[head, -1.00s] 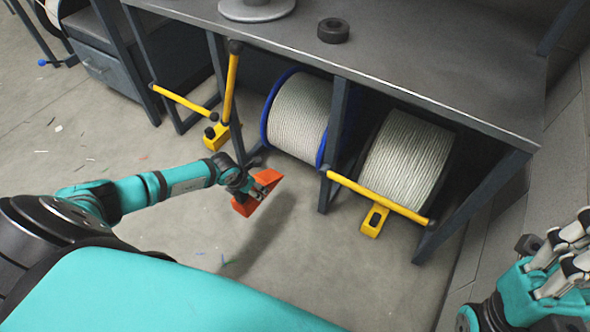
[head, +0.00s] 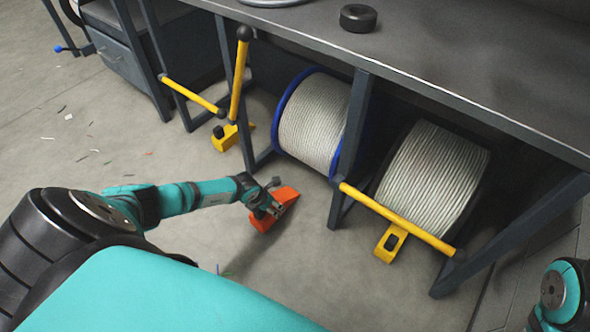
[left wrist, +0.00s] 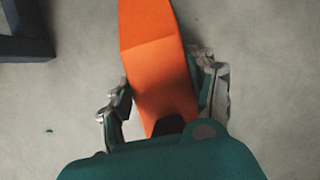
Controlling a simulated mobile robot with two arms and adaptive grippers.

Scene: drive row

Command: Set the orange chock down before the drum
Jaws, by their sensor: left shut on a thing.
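The orange chock (head: 284,196) is a wedge, held by my left gripper (head: 268,208) low over the floor in front of the bench. I cannot tell whether it touches the floor. In the left wrist view the chock (left wrist: 158,70) runs up between the fingers of my left gripper (left wrist: 165,95), which is shut on its sides. The drum with blue rims and pale rope (head: 314,118) lies under the bench, beyond the chock. A second drum with dark rims (head: 432,172) is to its right. My right gripper is out of the head view; only part of that arm shows.
A yellow lever (head: 239,80) stands raised left of the blue-rimmed drum. Dark bench legs (head: 350,150) flank the bays. The floor in front is mostly clear.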

